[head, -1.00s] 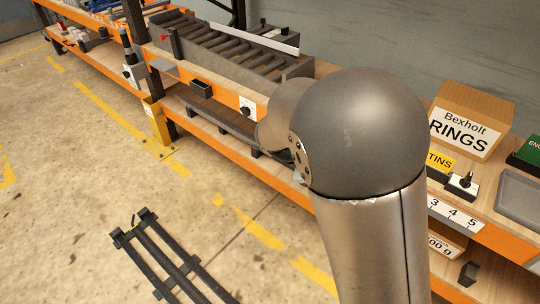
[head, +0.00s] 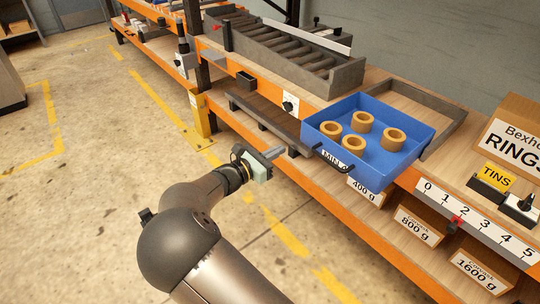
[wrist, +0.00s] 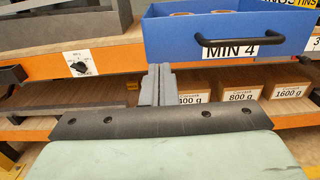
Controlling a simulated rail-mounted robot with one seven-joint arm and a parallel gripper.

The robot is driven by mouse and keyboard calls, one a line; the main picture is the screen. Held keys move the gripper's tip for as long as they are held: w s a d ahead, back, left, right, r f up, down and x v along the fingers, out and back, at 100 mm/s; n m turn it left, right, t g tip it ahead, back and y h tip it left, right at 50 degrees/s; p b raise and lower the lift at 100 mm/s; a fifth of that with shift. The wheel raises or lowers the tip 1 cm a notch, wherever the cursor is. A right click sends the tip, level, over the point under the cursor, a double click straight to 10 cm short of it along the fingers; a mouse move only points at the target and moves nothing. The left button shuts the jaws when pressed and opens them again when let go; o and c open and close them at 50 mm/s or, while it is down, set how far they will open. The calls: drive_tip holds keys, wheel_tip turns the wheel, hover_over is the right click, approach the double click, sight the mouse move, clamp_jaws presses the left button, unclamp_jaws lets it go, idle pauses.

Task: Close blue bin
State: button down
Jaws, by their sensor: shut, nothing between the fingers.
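The blue bin (head: 408,168) is a drawer-like tray with a black handle (head: 326,157) and a "MIN 4" label on its front. In the head view it juts out over the orange shelf edge, with several tan rings (head: 394,139) inside. In the wrist view the blue bin (wrist: 228,35) is at the upper right, its handle (wrist: 253,40) facing me. My gripper (head: 274,151) is shut and empty, in front of the shelf and left of the bin, apart from it. In the wrist view my gripper's fingers (wrist: 157,84) are together, below and left of the handle.
A roller conveyor (head: 285,50) stands on the shelf to the left. A dial (head: 290,103) is on the orange edge. Cartons labelled 800 g (head: 418,226) and 1600 g (head: 482,264) sit on the lower shelf. A red marker (head: 455,223) is on the number scale. The floor before the shelf is open.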

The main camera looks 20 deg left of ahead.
sight(306, 135)
drive_tip(key=x, duration=0.9)
drive_tip(key=shift+w, duration=0.15)
